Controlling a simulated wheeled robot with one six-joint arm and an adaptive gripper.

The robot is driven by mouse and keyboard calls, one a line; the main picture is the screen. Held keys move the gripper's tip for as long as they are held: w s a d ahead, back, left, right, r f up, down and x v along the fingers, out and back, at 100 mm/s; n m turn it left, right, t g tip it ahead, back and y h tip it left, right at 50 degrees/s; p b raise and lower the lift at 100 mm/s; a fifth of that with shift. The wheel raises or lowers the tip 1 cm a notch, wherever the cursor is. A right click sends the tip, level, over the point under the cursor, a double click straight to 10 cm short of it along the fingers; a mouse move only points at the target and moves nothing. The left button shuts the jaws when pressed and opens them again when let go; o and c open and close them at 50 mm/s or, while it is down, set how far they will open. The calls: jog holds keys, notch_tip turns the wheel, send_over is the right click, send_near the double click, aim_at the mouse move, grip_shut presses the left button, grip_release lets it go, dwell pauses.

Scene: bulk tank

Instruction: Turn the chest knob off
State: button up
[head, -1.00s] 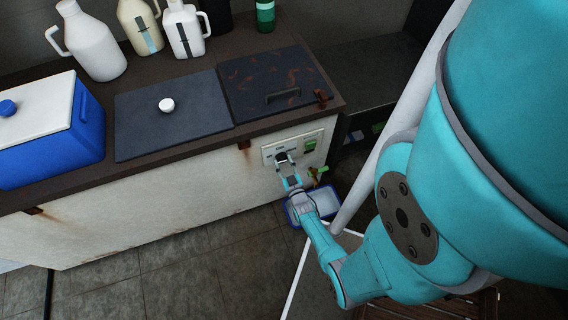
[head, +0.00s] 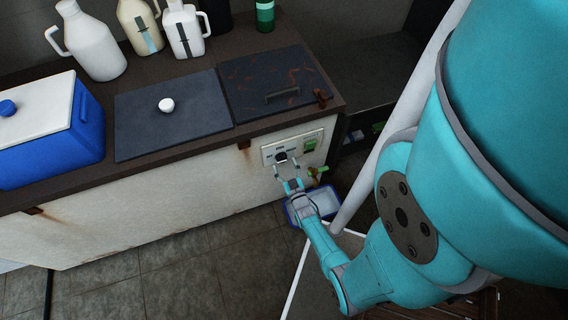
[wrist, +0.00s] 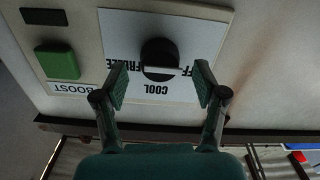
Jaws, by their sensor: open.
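The chest knob (head: 281,157) is a round black dial on a pale control panel (head: 268,153) at the right end of the chest's front. In the wrist view the knob (wrist: 158,56) has a light pointer bar and sits on a white plate marked FREEZE, COOL and a partly hidden word ending in FF. The bar lies crosswise in that picture. My gripper (head: 287,172) is in front of the panel. In the wrist view my gripper (wrist: 161,84) is open, its fingertips on either side of the knob's lower edge, with gaps showing. I cannot tell how far they stand off.
A green BOOST switch (wrist: 57,62) sits beside the knob plate, also visible in the head view (head: 309,144). A green-handled tap (head: 317,171) and a blue-rimmed tray (head: 318,203) are just below. A blue cooler (head: 50,140) and jugs stand on top.

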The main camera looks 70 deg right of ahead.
jog(key=v, duration=1)
jog(key=shift+a, duration=0.15)
